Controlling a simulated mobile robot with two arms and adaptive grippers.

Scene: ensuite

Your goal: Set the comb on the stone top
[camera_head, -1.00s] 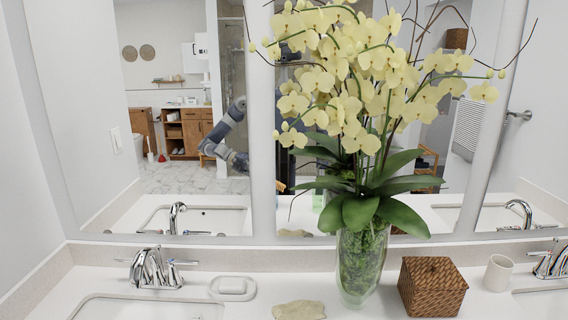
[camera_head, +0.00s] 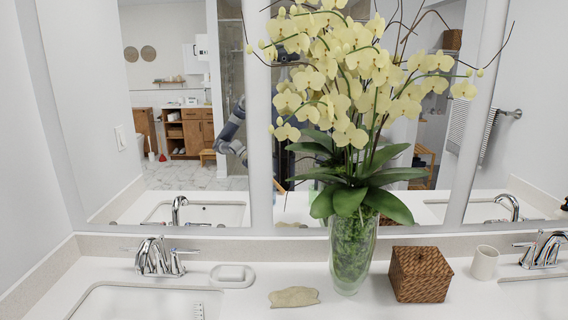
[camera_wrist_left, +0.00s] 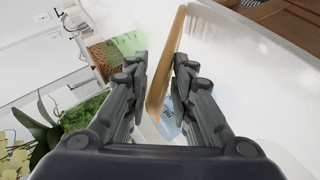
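In the left wrist view my left gripper (camera_wrist_left: 160,62) is open, with a finger on each side of a long, narrow tan piece (camera_wrist_left: 166,62) that looks like the comb seen edge-on. A gap shows between this piece and the left finger; I cannot tell whether the right finger touches it. A pale blue, clear thing with marks (camera_wrist_left: 168,122) lies at its lower end. In the head view the white stone top (camera_head: 235,305) runs along the wall under the mirrors. My right gripper is not in view.
On the counter stand a glass vase of yellow orchids (camera_head: 352,255), a woven box (camera_head: 419,275), a white cup (camera_head: 484,262), a soap dish (camera_head: 232,275) and a beige stone (camera_head: 294,297). A basin (camera_head: 130,303) and tap (camera_head: 153,256) are at left. Bare counter shows between basin and stone.

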